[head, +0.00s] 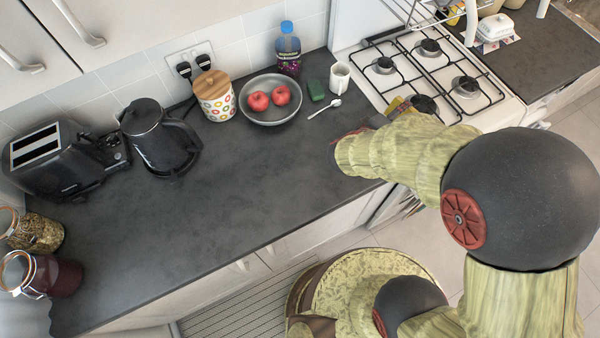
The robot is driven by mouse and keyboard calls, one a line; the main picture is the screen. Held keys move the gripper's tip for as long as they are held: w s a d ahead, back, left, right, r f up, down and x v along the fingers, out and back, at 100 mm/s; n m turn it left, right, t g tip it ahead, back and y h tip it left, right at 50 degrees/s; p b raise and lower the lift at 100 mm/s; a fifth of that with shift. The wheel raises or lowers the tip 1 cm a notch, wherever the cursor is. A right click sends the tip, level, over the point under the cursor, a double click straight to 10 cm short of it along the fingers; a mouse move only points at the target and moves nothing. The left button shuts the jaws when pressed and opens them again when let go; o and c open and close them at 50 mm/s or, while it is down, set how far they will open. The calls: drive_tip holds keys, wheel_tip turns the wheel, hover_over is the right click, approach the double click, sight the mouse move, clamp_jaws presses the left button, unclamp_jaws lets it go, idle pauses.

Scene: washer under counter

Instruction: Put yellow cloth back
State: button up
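My arm reaches in from the right in the head view, and its wrist is over the front right of the dark counter, beside the stove. My gripper (376,122) is mostly hidden behind the wrist; only small dark parts show, so I cannot tell whether it is open or shut. A small yellow patch (396,105) shows just beyond the wrist at the stove's left edge. It may be the yellow cloth, but most of it is hidden. I cannot tell whether the gripper touches it.
The counter's middle is clear.

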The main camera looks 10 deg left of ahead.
drive_tip(key=s+a+f+m+g+y+p, duration=0.1)
drive_tip(key=s+a+g+y+p, duration=0.2)
drive_tip(key=s, duration=0.5)
drive_tip(key=s+a+f+m+g+y+p, duration=0.15)
drive_tip(key=s+a+g, duration=0.25)
drive_tip(key=s, duration=0.5)
drive_tip(key=s+a+r+g+y+p, duration=0.35)
drive_tip(key=s+a, duration=0.75)
drive_tip(key=a, duration=0.4)
drive_tip(key=shift+y, duration=0.4)
drive_tip(key=w+a+f, duration=0.2)
drive_tip(key=w, duration=0.1)
drive_tip(key=w+a+f, duration=0.1)
drive_tip(key=w+f, duration=0.2)
drive_tip(key=w, duration=0.1)
drive_tip(key=w+a+f, duration=0.2)
drive_tip(key=w, duration=0.2)
drive_tip(key=shift+w+a+f, duration=0.25)
drive_tip(key=shift+a+f, duration=0.1)
drive_tip(key=shift+f, duration=0.05)
drive_tip(key=shift+w+a+f, duration=0.25)
drive_tip(key=shift+w+f, duration=0.2)
drive_tip(key=shift+f, duration=0.1)
drive_tip(key=shift+w+f+b, duration=0.1)
drive_tip(key=shift+f+b, duration=0.2)
drive_tip(key=shift+f, duration=1.35)
drive_tip(key=shift+f, duration=0.1)
drive_tip(key=o, duration=1)
